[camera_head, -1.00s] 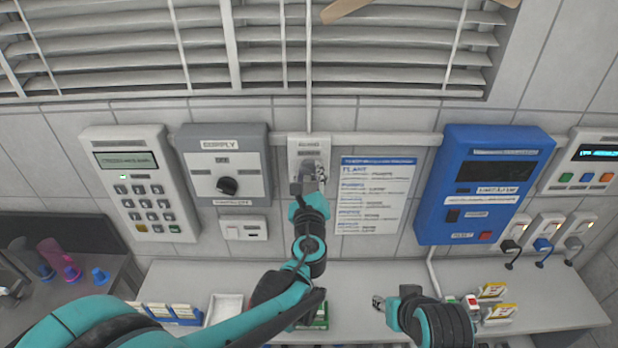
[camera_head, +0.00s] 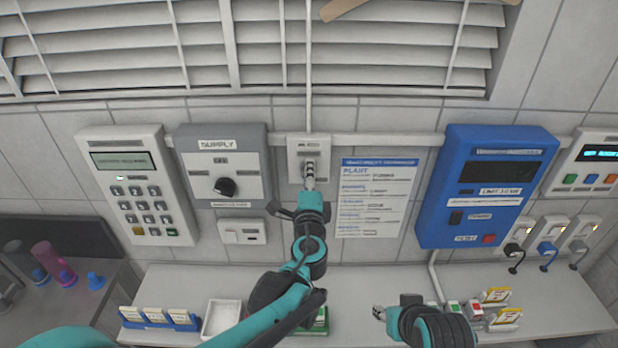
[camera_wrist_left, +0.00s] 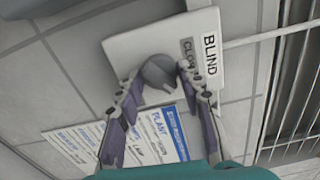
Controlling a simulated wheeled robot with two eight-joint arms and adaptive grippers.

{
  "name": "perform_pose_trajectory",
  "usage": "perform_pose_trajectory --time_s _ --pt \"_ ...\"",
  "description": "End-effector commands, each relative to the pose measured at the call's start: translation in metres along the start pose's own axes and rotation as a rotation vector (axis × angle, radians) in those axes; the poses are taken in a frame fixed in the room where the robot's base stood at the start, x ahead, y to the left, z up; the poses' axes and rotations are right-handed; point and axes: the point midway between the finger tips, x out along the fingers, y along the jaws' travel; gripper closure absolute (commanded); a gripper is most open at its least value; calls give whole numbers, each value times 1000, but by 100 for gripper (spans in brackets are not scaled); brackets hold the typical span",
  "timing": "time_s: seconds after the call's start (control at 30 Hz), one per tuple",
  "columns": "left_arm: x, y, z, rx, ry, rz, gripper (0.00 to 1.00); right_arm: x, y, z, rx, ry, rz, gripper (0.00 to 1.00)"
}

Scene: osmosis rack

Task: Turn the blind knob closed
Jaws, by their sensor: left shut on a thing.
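The blind panel (camera_head: 309,148) is a small white wall plate under the blind's cord. In the left wrist view, its plate (camera_wrist_left: 135,44) carries a "BLIND" label and a partly covered label that seems to begin "CLO". The grey round blind knob (camera_wrist_left: 158,72) sits on this plate. My left gripper (camera_head: 309,182) is at the panel's lower part. In the left wrist view its fingers (camera_wrist_left: 158,85) are shut on the knob, one on each side. The knob is mostly hidden in the head view. My right gripper (camera_head: 379,313) hangs over the bench, its fingers too small to read.
The window blind (camera_head: 250,50) above has its slats tilted with gaps between. A grey supply box (camera_head: 224,150) and keypad (camera_head: 140,185) are left of the panel. A paper sheet (camera_head: 375,198) and blue box (camera_head: 485,185) are right. The bench (camera_head: 360,280) runs below.

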Motion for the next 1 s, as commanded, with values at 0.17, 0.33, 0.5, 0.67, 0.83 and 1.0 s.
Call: perform_pose_trajectory --time_s 0.17,0.33,0.5,0.67,0.83,1.0 --pt "0 1 0 -168 1 1 91 3 0 2 0 0 0 60" --pt "0 1 0 -329 1 1 91 5 0 4 0 0 0 60" --pt "0 1 0 -490 1 1 91 7 0 5 0 0 0 60" --pt "0 1 0 -634 1 1 91 8 0 6 0 0 0 60" --pt "0 1 0 -764 0 1 91 10 0 7 0 0 0 60" --pt "0 1 0 -864 0 1 91 10 0 8 0 0 0 60"
